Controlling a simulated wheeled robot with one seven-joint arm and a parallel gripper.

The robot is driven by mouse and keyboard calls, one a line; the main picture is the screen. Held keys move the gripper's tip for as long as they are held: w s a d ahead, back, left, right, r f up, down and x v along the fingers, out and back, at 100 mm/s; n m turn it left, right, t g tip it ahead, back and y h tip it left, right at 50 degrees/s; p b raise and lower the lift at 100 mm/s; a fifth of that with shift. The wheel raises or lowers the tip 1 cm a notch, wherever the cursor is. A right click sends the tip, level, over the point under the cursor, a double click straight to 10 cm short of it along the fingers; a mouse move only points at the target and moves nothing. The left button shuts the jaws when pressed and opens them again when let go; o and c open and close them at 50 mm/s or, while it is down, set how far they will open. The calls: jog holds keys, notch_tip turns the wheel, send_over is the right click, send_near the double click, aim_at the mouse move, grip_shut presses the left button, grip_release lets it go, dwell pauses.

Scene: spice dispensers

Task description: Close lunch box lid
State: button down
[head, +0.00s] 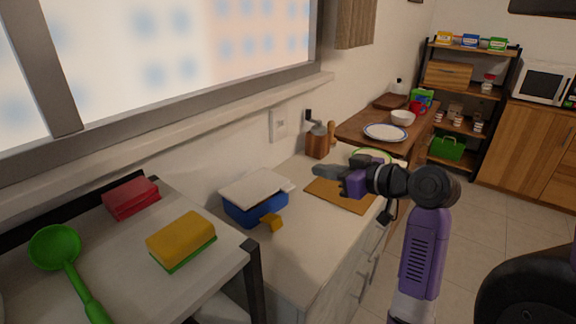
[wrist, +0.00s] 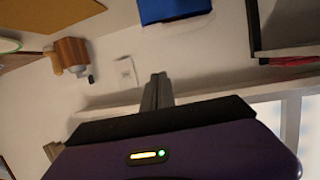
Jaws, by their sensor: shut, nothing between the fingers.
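The lunch box is a blue box (head: 258,212) with a white lid (head: 255,186), on the white counter in the head view. The lid lies over the top and reaches past the right side; I cannot tell if it is seated. A yellow piece (head: 272,223) sticks out at the box's front right, perhaps a latch. My gripper (head: 322,171) is shut and empty, above the counter to the right of the box and apart from it. In the wrist view the fingers (wrist: 158,92) are together, and part of the blue box (wrist: 174,10) shows at the top edge.
A cutting board (head: 341,196) lies below my gripper. A wooden grinder (head: 318,143) stands behind it by the wall. The counter front right of the box is clear.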

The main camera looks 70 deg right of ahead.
jog(key=w+d+f, duration=0.3)
jog(key=w+f, duration=0.5)
jog(key=shift+w, duration=0.3)
jog(key=shift+a, duration=0.1)
